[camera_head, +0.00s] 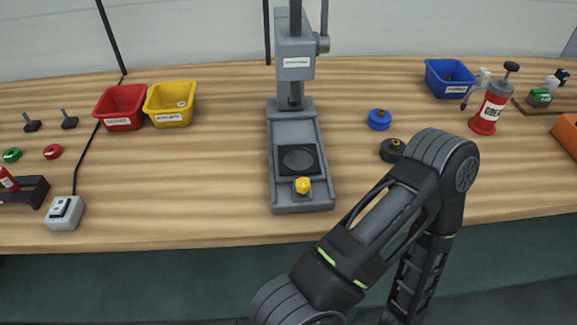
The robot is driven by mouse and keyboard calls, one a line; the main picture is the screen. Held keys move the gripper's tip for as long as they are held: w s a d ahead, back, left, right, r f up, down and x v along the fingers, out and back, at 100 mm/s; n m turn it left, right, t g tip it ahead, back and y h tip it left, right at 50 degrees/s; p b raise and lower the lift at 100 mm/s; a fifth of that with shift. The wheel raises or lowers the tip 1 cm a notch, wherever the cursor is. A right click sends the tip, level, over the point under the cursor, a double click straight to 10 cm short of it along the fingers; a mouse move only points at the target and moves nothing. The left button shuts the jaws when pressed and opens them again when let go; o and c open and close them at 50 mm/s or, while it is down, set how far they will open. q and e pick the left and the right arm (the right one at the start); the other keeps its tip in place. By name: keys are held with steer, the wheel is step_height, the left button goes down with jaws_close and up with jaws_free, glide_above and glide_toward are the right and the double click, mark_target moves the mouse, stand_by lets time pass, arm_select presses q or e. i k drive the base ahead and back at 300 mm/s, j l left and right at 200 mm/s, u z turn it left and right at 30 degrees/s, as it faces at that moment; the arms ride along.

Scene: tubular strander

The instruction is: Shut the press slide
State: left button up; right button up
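The grey arbor press (295,57) stands upright at the middle of the bench, with its ram pointing down over the back of its base (285,205). The press slide (285,170), a dark square plate with a round disc, lies on the base rails in front of the ram, toward the near end. A yellow knob (303,186) sits at its front edge. The slide is not under the ram. My dark right arm bends across the lower right, its elbow near the bench edge. Neither of my grippers shows in the head view.
Red (120,107) and yellow (170,103) bins stand left of the press. A blue knob (379,119) and black knob (392,150) lie to its right. A blue bin (449,78) and red grease can (488,107) stand farther right.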

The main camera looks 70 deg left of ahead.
mark_target(301, 165)
steer(key=k, duration=0.55)
steer(key=u, duration=1.95)
steer(key=l+u, duration=0.15)
steer(key=u, duration=0.3)
steer(key=k+l, duration=0.8)
